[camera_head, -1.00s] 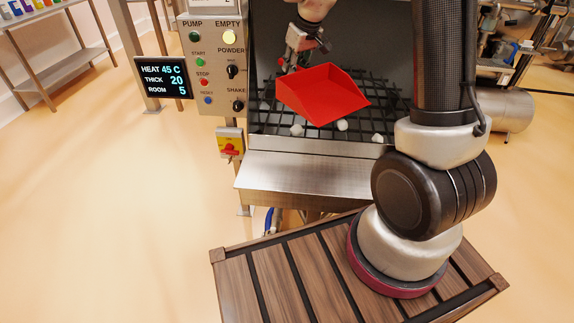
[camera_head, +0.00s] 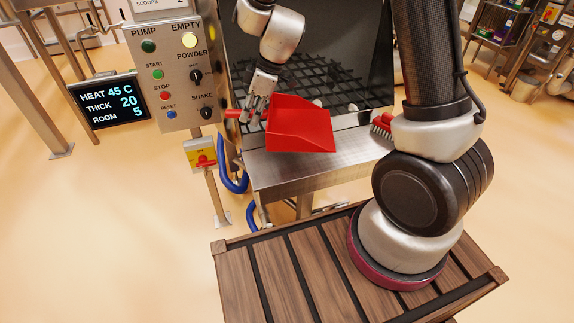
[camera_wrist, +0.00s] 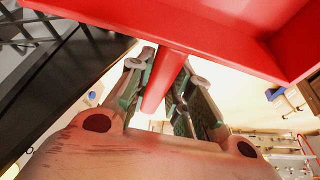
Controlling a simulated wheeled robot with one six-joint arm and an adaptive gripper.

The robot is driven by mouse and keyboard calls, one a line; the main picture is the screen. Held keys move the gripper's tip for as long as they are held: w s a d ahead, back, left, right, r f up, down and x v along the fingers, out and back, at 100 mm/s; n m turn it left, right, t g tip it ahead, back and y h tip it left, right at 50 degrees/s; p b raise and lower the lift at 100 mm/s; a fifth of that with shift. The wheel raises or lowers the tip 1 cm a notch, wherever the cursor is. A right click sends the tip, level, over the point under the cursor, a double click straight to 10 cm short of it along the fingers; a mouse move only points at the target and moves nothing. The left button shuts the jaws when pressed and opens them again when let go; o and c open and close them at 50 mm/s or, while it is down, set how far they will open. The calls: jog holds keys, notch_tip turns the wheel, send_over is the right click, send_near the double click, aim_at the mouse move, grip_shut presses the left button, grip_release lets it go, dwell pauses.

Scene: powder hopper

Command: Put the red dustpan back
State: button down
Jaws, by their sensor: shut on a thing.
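The red dustpan (camera_head: 300,130) is in my gripper (camera_head: 258,110), in front of the hopper's grate and above the steel front ledge. Its broad pan points right and its short red handle shows at the left of my fingers. In the wrist view my gripper (camera_wrist: 165,95) is shut on the dustpan's handle (camera_wrist: 163,80), and the pan (camera_wrist: 220,30) fills the upper right. Whether the pan touches the ledge cannot be told.
The hopper's steel ledge (camera_head: 290,168) carries a red-handled brush (camera_head: 382,127) at its right end, partly behind my arm. A control box (camera_head: 176,75), a display (camera_head: 110,100) and a yellow switch (camera_head: 201,155) stand left.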

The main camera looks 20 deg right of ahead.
jog(key=s+a+f+n+g, duration=0.1)
jog(key=s+a+f+n, duration=0.2)
jog(key=s+a+n, duration=0.15)
notch_tip(320, 180, down, 9)
jog(key=shift+s+a+f, duration=0.2)
jog(key=shift+s+a, duration=0.15)
jog(key=shift+s, duration=0.05)
jog(key=shift+f+m+g, duration=0.1)
jog(key=shift+m+g, duration=0.15)
jog(key=shift+g, duration=0.05)
jog(key=c, duration=1.3)
grip_release()
